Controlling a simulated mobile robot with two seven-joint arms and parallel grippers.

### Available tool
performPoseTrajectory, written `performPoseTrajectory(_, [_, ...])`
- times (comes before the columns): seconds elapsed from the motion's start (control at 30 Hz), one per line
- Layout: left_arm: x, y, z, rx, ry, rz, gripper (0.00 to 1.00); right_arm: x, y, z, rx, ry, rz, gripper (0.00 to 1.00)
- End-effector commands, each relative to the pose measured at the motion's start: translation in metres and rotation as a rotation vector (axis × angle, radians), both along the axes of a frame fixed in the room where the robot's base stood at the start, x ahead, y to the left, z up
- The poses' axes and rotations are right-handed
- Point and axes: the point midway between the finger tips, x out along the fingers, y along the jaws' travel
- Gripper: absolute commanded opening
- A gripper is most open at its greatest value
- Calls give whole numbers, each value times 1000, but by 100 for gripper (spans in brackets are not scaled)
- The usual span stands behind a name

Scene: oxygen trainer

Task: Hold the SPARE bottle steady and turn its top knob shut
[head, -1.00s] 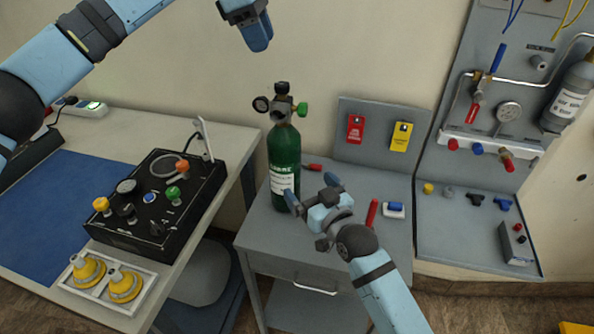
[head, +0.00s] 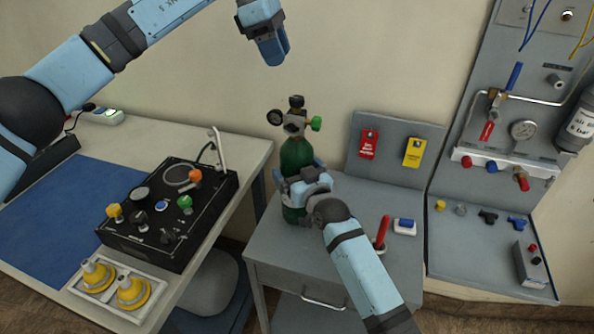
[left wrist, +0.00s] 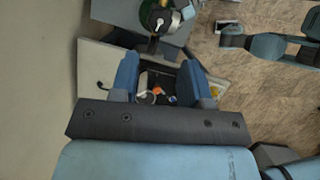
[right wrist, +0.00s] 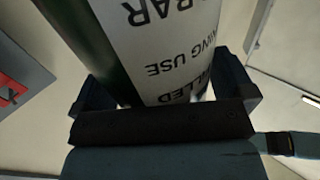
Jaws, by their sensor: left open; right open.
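The SPARE bottle is a green cylinder (head: 296,156) standing upright on the grey cabinet, with a white label. Its black top knob (head: 296,102) sits above a valve with a gauge on the left and a green knob on the right. My right gripper (head: 300,178) is open around the bottle's body; in the right wrist view the label (right wrist: 178,50) fills the space between its fingers. My left gripper (head: 273,50) is open and empty, above and left of the top knob. In the left wrist view the bottle (left wrist: 158,14) shows at the top, beyond the fingers.
A black control box (head: 170,215) stands on the left bench, with yellow cups in a white tray (head: 110,310) before it. Red and yellow tags (head: 369,144) hang on a board behind the cabinet.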

Motion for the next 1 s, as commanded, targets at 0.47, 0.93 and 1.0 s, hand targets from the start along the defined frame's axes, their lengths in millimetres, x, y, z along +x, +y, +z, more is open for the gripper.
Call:
performPoseTrajectory(0.47, [0, 0, 0, 0, 0, 0, 43, 0, 0, 0, 0, 0, 0, 13])
performPoseTrajectory(0.93, [-4, -18, 9, 140, 128, 472, 60, -1, 0, -1, -1, 0, 0, 10])
performPoseTrajectory(1.0, [-4, -23, 12, 179, 156, 628, 60, -1, 0, -1, -1, 0, 0, 10])
